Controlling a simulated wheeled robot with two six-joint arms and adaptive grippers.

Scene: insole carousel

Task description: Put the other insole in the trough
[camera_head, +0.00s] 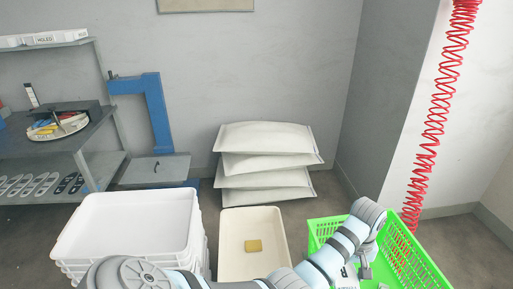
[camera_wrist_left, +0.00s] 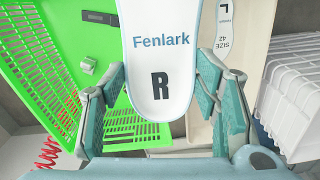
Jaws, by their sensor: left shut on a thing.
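The white insole (camera_wrist_left: 158,75) printed "Fenlark" and "R" is between the fingers of my left gripper (camera_wrist_left: 160,92), which is shut on it. The cream trough (camera_head: 228,225) stands at the lower middle, partly behind my arm. My right gripper is not in view.
A yellowish block (camera_head: 253,246) lies in the trough. White stacked trays (camera_head: 130,215) stand left of it. The green crate holds small dark and grey items (camera_wrist_left: 98,17). Pale sacks (camera_head: 265,160) are stacked behind. A metal shelf (camera_head: 95,175) stands at left; a red coiled hose (camera_head: 435,110) hangs at right.

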